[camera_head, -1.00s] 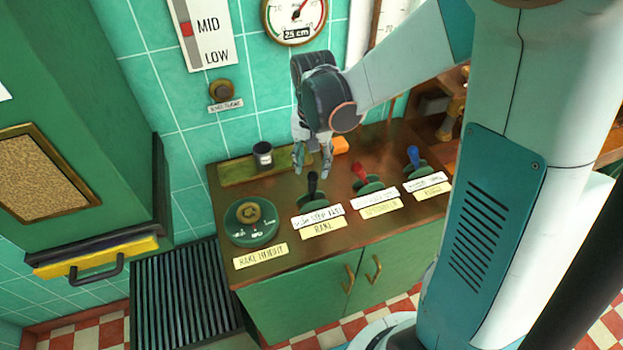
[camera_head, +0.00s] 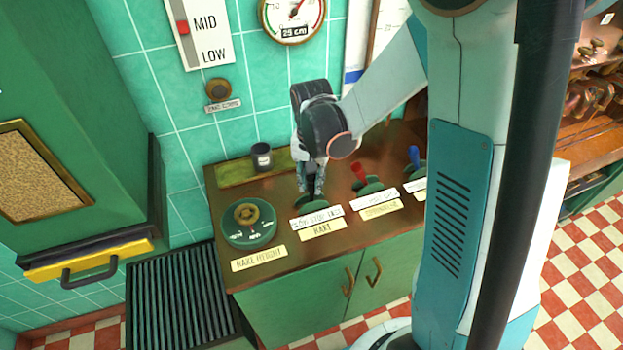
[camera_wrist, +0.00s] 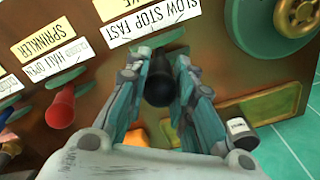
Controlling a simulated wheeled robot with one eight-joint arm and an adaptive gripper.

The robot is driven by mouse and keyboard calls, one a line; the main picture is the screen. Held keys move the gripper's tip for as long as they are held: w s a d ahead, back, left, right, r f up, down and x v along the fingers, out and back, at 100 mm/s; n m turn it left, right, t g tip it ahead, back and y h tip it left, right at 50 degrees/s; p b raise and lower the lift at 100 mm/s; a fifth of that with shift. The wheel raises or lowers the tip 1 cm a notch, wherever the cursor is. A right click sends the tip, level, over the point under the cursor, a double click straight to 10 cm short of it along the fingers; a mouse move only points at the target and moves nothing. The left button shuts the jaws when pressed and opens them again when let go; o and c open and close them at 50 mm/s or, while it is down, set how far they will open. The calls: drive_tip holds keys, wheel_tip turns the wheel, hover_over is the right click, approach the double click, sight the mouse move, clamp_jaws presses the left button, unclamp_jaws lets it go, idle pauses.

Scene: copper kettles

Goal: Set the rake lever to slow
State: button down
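The rake lever (camera_wrist: 158,86) has a black knob and stands behind the slow/stop/fast plate (camera_head: 316,217), above the yellow rake label (camera_head: 322,229). My gripper (camera_head: 311,187) is lowered over it, pointing down. In the wrist view my gripper (camera_wrist: 160,75) has one finger on each side of the knob, both very close to it. I cannot tell whether they press on it. In the head view the fingers mostly hide the lever, so its exact setting is unclear.
The red sprinkler lever (camera_head: 360,172) stands just right of my gripper, with a blue lever (camera_head: 414,156) farther right. The rake height dial (camera_head: 249,221) is to the left. A small dark jar (camera_head: 262,157) stands at the back of the wooden cabinet top (camera_head: 225,204).

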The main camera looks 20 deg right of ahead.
drive_tip(key=shift+a+f+h+b, duration=0.2)
drive_tip(key=shift+a+h+b, duration=0.4)
drive_tip(key=shift+a+h, duration=0.3)
drive_tip(key=shift+a+f+h+b, duration=0.25)
drive_tip(key=shift+a+h+b, duration=0.35)
drive_tip(key=shift+a+h, duration=0.25)
drive_tip(key=shift+a+f+h+b, duration=0.2)
drive_tip(key=shift+a+h+b, duration=0.5)
drive_tip(key=shift+h, duration=0.25)
drive_tip(key=c, duration=1.3)
unclamp_jaws()
drive_tip(key=shift+a, duration=0.1)
drive_tip(key=shift+c, duration=0.2)
drive_tip(key=shift+r, duration=0.1)
drive_tip(key=v, duration=1.2)
